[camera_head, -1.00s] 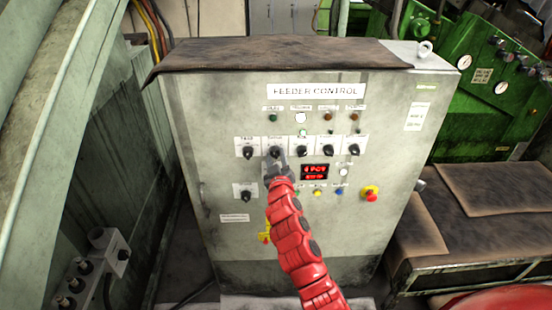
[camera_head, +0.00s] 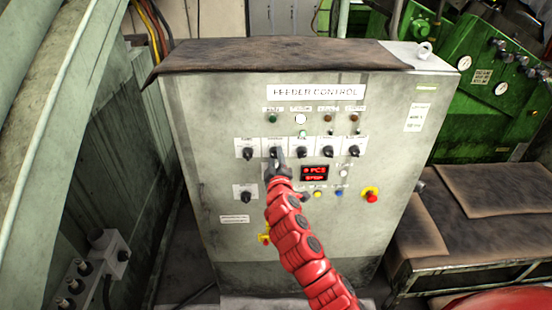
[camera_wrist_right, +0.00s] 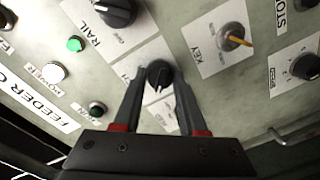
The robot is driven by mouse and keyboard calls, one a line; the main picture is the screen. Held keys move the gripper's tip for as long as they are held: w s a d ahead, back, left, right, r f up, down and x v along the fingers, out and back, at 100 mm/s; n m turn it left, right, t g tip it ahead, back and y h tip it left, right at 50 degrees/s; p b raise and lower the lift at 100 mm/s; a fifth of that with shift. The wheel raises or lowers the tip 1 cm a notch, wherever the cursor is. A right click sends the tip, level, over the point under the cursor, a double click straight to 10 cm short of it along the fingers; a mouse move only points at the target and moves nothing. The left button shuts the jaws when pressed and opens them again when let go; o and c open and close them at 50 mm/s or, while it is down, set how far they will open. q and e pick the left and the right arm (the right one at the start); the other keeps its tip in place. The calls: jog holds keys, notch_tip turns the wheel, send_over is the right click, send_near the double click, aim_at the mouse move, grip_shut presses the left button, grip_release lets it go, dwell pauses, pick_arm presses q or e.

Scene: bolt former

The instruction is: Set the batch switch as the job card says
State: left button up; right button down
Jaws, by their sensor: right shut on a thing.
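The grey feeder control cabinet (camera_head: 360,220) fills the middle of the head view. Its panel has a row of black rotary switches. My right gripper (camera_head: 277,161) is at the second switch from the left (camera_head: 275,151). In the right wrist view the fingers of the right gripper (camera_wrist_right: 160,84) stand on either side of the black knob (camera_wrist_right: 158,70) and are shut on it. The label of that knob is partly hidden. A red display (camera_head: 315,172) seems to read "0 PCS" and "STOP". A white printed sheet (camera_head: 416,117) is on the right; its text is unreadable.
A black switch (camera_head: 248,152) is close on the left, and another (camera_head: 302,151) close on the right. A red emergency button (camera_head: 370,195) is lower right. In the wrist view a key switch (camera_wrist_right: 235,36) and a RAIL knob (camera_wrist_right: 115,10) are near the fingers.

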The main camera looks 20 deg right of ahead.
jog(key=shift+c, duration=2.3)
grip_release()
jog(key=shift+s, duration=0.1)
jog(key=shift+s+f, duration=0.15)
jog(key=shift+s, duration=0.15)
jog(key=b+v, duration=0.1)
jog(key=v, duration=1.5)
jog(key=shift+s+a+r, duration=0.25)
